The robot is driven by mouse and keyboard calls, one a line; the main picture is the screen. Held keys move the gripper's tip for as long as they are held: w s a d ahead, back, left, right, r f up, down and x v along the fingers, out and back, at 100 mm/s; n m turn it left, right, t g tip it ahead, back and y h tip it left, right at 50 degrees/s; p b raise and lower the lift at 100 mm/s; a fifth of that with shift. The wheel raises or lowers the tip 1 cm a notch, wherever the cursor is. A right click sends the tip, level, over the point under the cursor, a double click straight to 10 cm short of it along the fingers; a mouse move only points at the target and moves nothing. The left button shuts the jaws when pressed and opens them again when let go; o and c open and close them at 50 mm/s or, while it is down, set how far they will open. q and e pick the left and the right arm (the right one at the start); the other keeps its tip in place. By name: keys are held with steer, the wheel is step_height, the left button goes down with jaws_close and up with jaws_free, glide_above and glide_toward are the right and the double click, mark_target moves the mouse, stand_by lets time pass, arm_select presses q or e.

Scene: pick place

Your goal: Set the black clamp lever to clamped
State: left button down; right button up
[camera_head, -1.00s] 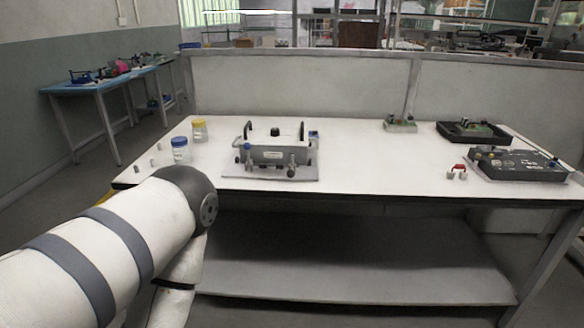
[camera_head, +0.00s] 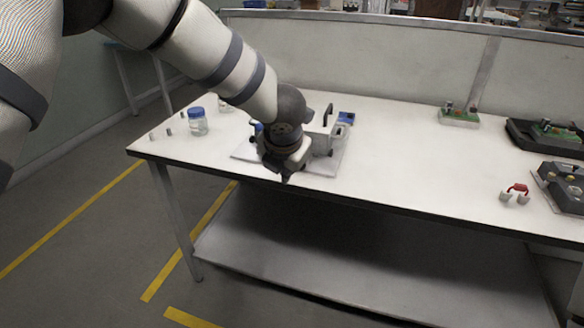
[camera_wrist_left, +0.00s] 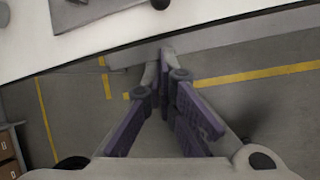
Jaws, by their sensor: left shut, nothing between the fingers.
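A white and grey clamp fixture (camera_head: 322,135) sits on a light base plate (camera_head: 328,165) on the table, partly hidden behind my left arm in the head view. A black upright handle (camera_head: 327,115) shows on it; I cannot tell whether this is the clamp lever, nor which way the lever is set. My left gripper (camera_wrist_left: 166,62) is shut and empty, with its fingers meeting over the floor just off the table's front edge in the wrist view. In the head view its wrist hangs in front of the fixture. My right gripper is not in view.
The white table (camera_head: 420,165) is clear right of the fixture. A blue-lidded jar (camera_head: 198,122) and small grey pieces stand at left. A red-handled part (camera_head: 517,189), a green board (camera_head: 459,117) and black devices (camera_head: 545,136) lie at right. A lower shelf (camera_head: 350,265) is under the table.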

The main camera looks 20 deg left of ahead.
arm_select(q)
steer(key=shift+w+d+r+n+h, duration=0.15)
steer(key=shift+w+r+n, duration=0.2)
steer(key=shift+r, duration=0.25)
steer(key=shift+w+d+r+n+h, duration=0.15)
steer(key=shift+w+r+n, duration=0.05)
steer(key=shift+r+n, duration=0.3)
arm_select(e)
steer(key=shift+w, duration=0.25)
arm_select(q)
glide_toward(293, 182)
steer(key=f, duration=0.2)
steer(key=b+x, duration=0.2)
steer(key=x, duration=0.2)
steer(key=shift+w+f, duration=0.1)
steer(key=shift+w, duration=0.2)
steer(key=shift+w+f+b, duration=0.1)
steer(key=shift+w+b, duration=0.1)
steer(key=shift+b, duration=0.1)
steer(key=shift+w+a+r, duration=0.1)
steer(key=shift+w+r, duration=0.05)
steer(key=shift+r, duration=0.1)
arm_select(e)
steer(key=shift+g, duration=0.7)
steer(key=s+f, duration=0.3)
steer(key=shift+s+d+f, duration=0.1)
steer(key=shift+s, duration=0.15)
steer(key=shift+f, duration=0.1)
